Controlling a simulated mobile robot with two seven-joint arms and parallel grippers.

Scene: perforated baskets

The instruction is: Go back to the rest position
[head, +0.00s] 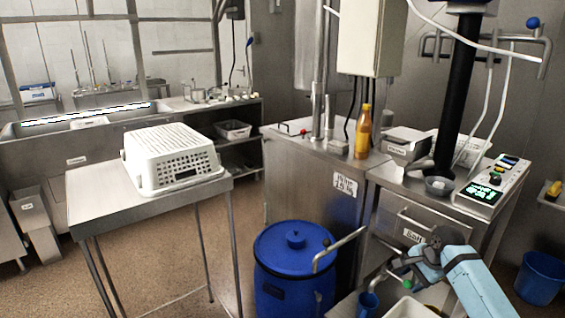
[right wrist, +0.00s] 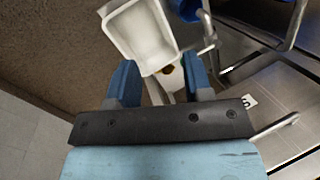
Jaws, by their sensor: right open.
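My right arm, light blue, comes in from the lower right of the head view. My right gripper (head: 405,270) is in front of the steel cabinet there. In the right wrist view, the two blue fingers of the right gripper (right wrist: 160,66) stand apart. A white container (right wrist: 138,32) shows beyond and between them, and I see nothing held. A white perforated basket (head: 170,155) sits, apparently upside down, on a steel table (head: 88,205) at the left of the head view, far from the right gripper. My left gripper is not in view.
A blue lidded barrel (head: 293,270) stands left of my right gripper. A white bin (head: 410,309) and a blue cup (head: 368,302) are low near it. A yellow bottle (head: 363,132) stands on the steel counter. A blue bucket (head: 540,278) is at the right. Floor is clear between table and barrel.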

